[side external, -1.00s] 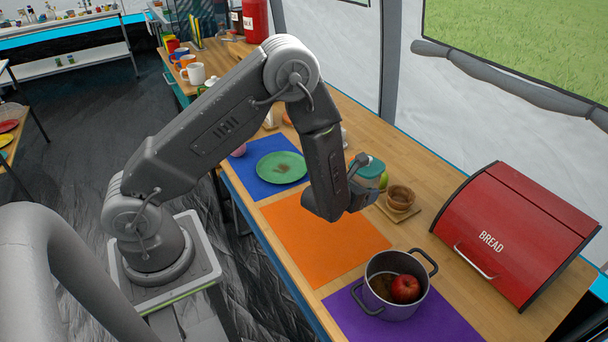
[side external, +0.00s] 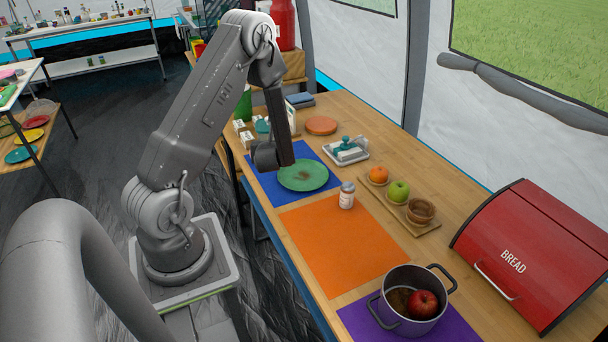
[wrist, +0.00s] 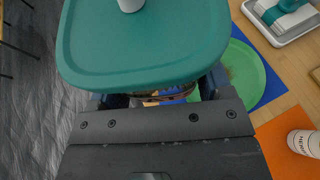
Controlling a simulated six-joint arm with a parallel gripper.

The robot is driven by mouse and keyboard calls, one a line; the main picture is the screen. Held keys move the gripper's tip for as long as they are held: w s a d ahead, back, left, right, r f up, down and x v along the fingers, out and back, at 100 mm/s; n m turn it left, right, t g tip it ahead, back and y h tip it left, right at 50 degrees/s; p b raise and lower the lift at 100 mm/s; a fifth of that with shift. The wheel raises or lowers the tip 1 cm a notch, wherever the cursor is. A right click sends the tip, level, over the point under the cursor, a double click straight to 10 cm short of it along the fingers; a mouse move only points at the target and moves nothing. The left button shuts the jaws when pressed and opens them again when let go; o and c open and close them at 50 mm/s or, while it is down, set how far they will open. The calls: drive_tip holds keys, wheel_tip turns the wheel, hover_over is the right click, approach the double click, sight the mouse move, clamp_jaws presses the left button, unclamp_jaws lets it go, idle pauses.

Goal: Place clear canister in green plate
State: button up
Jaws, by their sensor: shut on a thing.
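The clear canister shows in the wrist view by its large teal lid (wrist: 140,45) with a pale knob. My gripper (wrist: 155,97) is shut on the canister just under the lid; only a strip of the clear body (wrist: 165,91) shows. In the side view my gripper (side external: 268,156) is at the left side of the green plate (side external: 303,176), above the blue mat; the canister is mostly hidden behind it, with a bit of teal lid (side external: 262,125) showing. In the wrist view the green plate (wrist: 242,75) lies lower, to the right, partly covered by the lid.
A white bottle (side external: 347,196) stands on the orange mat (side external: 335,245) near the plate. A butter dish (side external: 347,152) is beyond the plate. A pot (side external: 385,315) holding an apple stands on the purple mat. The red bread box (side external: 520,255) is at right.

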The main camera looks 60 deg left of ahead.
drive_tip(key=w+d+f, duration=0.1)
drive_tip(key=w+f, duration=0.1)
drive_tip(key=w, duration=0.1)
drive_tip(key=w+d+f, duration=0.2)
drive_tip(key=w, duration=0.1)
drive_tip(key=w+d+f, duration=0.1)
drive_tip(key=w+f, duration=0.1)
drive_tip(key=w, duration=0.2)
drive_tip(key=shift+d+f, duration=0.3)
drive_tip(key=shift+d, duration=0.1)
drive_tip(key=shift+w+f, duration=0.1)
drive_tip(key=shift+f, duration=1.95)
drive_tip(key=shift+f, duration=0.1)
drive_tip(key=shift+f, duration=0.35)
drive_tip(key=o, duration=1.8)
drive_tip(key=shift+d+f, duration=0.1)
